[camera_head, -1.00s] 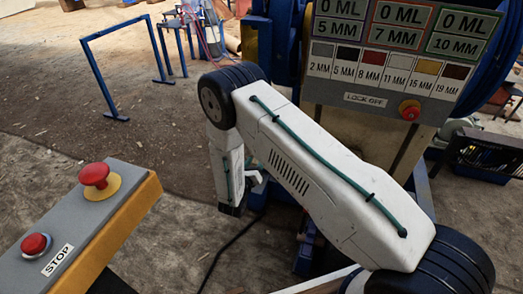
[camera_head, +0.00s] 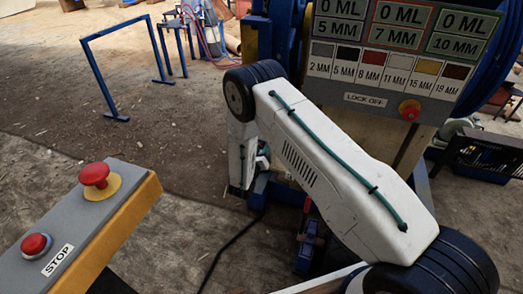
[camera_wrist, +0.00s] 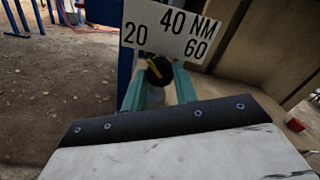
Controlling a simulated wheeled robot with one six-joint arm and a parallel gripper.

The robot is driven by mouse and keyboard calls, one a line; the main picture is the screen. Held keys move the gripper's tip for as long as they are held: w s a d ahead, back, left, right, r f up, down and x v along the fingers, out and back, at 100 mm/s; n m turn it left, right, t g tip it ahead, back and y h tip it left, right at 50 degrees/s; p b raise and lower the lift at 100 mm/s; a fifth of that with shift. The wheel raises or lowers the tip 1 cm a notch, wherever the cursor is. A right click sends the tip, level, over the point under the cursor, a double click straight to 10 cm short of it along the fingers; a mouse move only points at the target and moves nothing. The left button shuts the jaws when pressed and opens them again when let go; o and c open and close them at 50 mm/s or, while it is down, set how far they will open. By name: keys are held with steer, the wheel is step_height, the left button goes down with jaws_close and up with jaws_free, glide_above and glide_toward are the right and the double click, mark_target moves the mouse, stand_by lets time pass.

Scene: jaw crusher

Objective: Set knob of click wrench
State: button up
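A white label reading 20, 40 NM and 60 (camera_wrist: 172,30) shows at the top of the wrist view. Just below it is a dark round knob (camera_wrist: 158,70) with a yellow mark, which points up and to the left. My gripper (camera_wrist: 155,78) has its two green fingers on either side of the knob, with the knob showing between their tips. I cannot tell whether the fingers touch it. The rest of the click wrench cannot be made out. In the head view my arm hides the gripper and the knob.
A grey and yellow panel (camera_head: 75,232) with red buttons and a STOP label stands at the left front. A sign board (camera_head: 390,50) with ML and MM labels and a LOCK OFF button is at the upper right. A blue frame (camera_head: 98,75) stands on open floor behind.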

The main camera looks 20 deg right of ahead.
steer(key=c, duration=0.3)
steer(key=m, duration=0.4)
steer(key=shift+m, duration=0.3)
steer(key=m, duration=0.4)
stand_by(0.4)
steer(key=o, duration=1)
steer(key=shift+c, duration=0.2)
